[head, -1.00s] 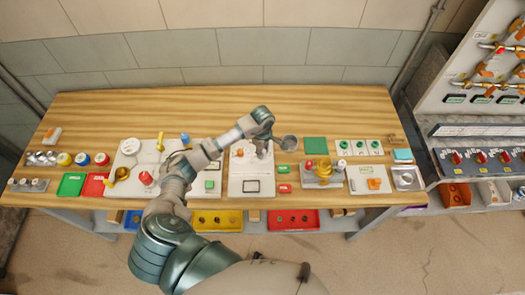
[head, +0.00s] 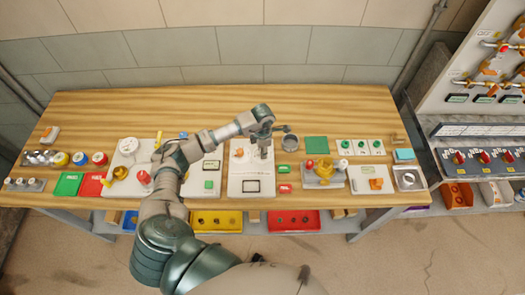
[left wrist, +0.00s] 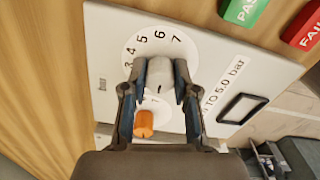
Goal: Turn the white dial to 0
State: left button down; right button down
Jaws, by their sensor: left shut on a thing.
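The white dial (left wrist: 160,82) is a pale round knob on a white disc (left wrist: 176,40); numbers 3 to 7 show along the disc's far side. The disc's near side is largely hidden, and I see no 0. My left gripper (left wrist: 160,90) is shut on the knob, a finger on either side. A short dark mark shows on the knob, near no readable number. In the head view my left gripper (head: 264,150) is over the upper part of the white panel (head: 236,187) and hides the dial. My right gripper is not in view.
An orange knob (left wrist: 144,123) sits close beside the dial. The panel has a black-framed window (left wrist: 242,108). Green PASS (left wrist: 243,10) and red FAIL (left wrist: 303,27) blocks lie alongside. The table's back strip is clear.

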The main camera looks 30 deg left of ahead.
pick_arm(q)
jog(key=shift+w+a+r+n, duration=0.1)
jog(key=shift+w+n, duration=0.05)
jog(key=shift+n, duration=0.85)
jog(key=c, duration=1)
grip_release()
jog(key=shift+o, duration=0.6)
notch_tip(320, 180, up, 12)
